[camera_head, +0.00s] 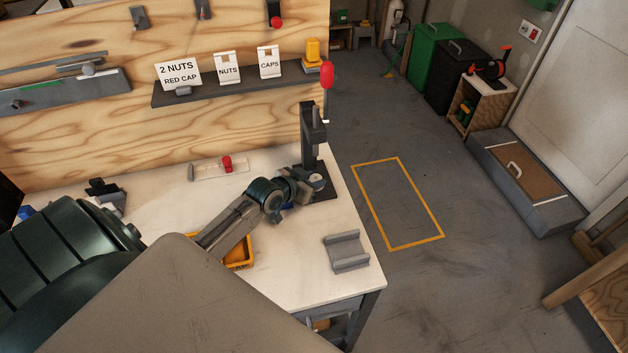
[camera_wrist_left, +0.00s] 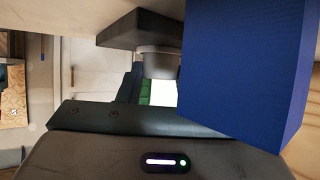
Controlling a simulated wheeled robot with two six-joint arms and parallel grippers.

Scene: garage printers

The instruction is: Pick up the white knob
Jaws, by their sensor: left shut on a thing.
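My left gripper (camera_head: 306,187) is at the foot of the black lever press, over the right end of the white workbench. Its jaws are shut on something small. In the left wrist view, a bright white patch (camera_wrist_left: 163,93) shows beside a green strip and the dark finger; it looks like the white knob, but its outline is mostly hidden. A large blue block (camera_wrist_left: 240,70) covers the right part of that view, and hides the other finger. A bit of blue (camera_head: 287,206) shows under the gripper in the head view. My right gripper is not in view.
The lever press (camera_head: 311,130) with its red handle rises close beside the gripper. A grey cradle (camera_head: 347,252) sits at the front right of the bench (camera_head: 296,269). A yellow-orange tray (camera_head: 239,254) is partly behind my arm. A red cap (camera_head: 227,163) lies farther back.

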